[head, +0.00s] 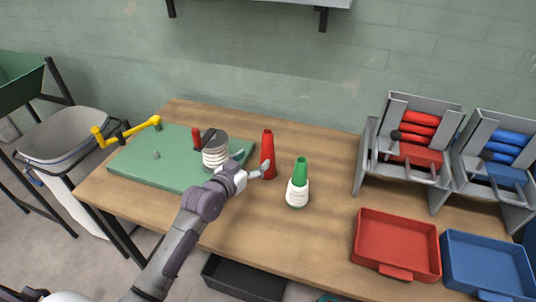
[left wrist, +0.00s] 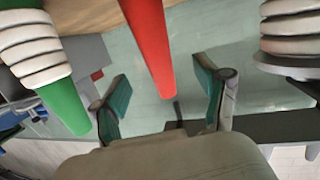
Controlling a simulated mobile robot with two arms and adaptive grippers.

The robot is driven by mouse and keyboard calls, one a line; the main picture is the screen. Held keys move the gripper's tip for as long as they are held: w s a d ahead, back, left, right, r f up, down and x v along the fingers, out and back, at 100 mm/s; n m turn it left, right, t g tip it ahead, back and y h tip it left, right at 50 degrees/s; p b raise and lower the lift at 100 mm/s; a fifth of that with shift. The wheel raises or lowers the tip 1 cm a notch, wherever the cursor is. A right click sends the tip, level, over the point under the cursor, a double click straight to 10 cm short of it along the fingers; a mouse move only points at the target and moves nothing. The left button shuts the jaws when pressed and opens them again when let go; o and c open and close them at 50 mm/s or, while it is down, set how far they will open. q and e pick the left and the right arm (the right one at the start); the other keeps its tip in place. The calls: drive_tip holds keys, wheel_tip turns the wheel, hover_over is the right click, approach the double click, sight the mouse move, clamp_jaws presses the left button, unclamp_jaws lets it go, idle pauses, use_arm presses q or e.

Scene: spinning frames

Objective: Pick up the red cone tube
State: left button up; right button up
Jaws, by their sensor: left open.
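The red cone tube (head: 267,152) stands upright and bare on the wooden table, just right of the green board. My left gripper (head: 256,173) is open beside its lower part, with a finger overlapping it in the head view. In the left wrist view, the red cone tube (left wrist: 150,45) reaches in from the top, its narrow end between the two open fingers of my left gripper (left wrist: 163,98). Whether a finger touches it I cannot tell. My right gripper is not in view.
A green cone wound with white yarn (head: 298,186) stands close on the right. A grey yarn-wound drum (head: 215,150) with a red handle and a yellow crank (head: 130,130) are on the green board (head: 135,165). A red tray (head: 395,245), blue tray (head: 488,268) and racks stand at right.

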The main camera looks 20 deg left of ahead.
sight(264, 152)
use_arm(q)
drive_tip(key=x, duration=0.8)
drive_tip(key=shift+d+f+p, duration=0.2)
drive_tip(key=shift+p, duration=0.15)
drive_tip(key=c, duration=1.2)
